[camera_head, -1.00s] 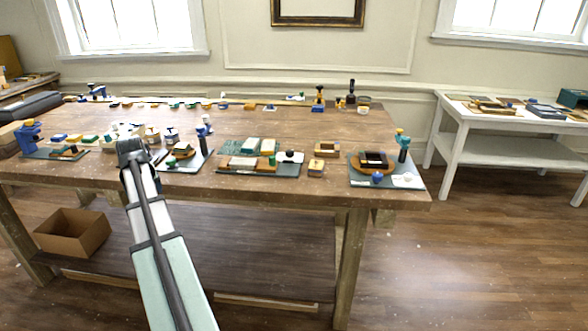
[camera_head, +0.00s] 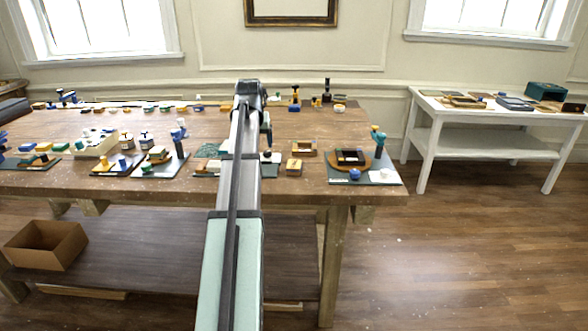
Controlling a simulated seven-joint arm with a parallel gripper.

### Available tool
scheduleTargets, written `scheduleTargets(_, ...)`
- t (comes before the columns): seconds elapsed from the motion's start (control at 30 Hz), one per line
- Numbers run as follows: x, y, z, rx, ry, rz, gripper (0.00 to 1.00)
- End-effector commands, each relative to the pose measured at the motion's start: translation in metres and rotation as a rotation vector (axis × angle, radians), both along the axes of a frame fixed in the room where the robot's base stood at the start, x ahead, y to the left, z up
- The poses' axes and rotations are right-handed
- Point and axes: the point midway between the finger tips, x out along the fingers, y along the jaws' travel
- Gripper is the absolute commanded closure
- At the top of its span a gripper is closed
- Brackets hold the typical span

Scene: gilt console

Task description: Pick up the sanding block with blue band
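A small tan block (camera_head: 294,167) with a darker band stands near the front edge of the workbench, just right of my arm. The band's colour is too small to tell, so I cannot be sure that it is the sanding block with the blue band. My arm reaches up the middle of the picture over the bench. My gripper (camera_head: 267,148) seems to hang at its far end, dark and mostly hidden by the arm. I cannot see its fingers or anything in them. The arm also covers part of a mat of blocks behind it.
The wooden workbench (camera_head: 75,181) holds several mats with small tools and blocks. A dark mat (camera_head: 337,180) with a round wooden tray is at the right end. An open box (camera_head: 46,246) sits on the lower shelf. A white table (camera_head: 430,116) stands right.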

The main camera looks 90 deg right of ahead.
Motion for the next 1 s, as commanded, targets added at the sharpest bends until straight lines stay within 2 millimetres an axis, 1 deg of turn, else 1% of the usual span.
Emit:
scheduleTargets(0.03,-0.024,-0.002,0.004,0.003,0.0,-0.033,0.17)
scheduleTargets(0.1,-0.051,-0.002,0.008,0.009,0.0,-0.068,0.17)
scheduleTargets(0.2,-0.083,0.0,0.012,0.017,0.0,-0.109,0.17)
scheduleTargets(0.33,-0.109,0.002,0.015,0.022,-0.001,-0.145,0.17)
scheduleTargets(0.47,-0.12,0.002,0.014,0.026,-0.001,-0.158,0.17)
scheduleTargets(0.57,-0.121,-0.001,0.006,0.028,-0.001,-0.16,0.17)
scheduleTargets(0.8,-0.122,-0.015,-0.029,0.029,-0.001,-0.159,0.17)
scheduleTargets(1.0,-0.123,-0.025,-0.053,0.027,-0.001,-0.159,0.17)
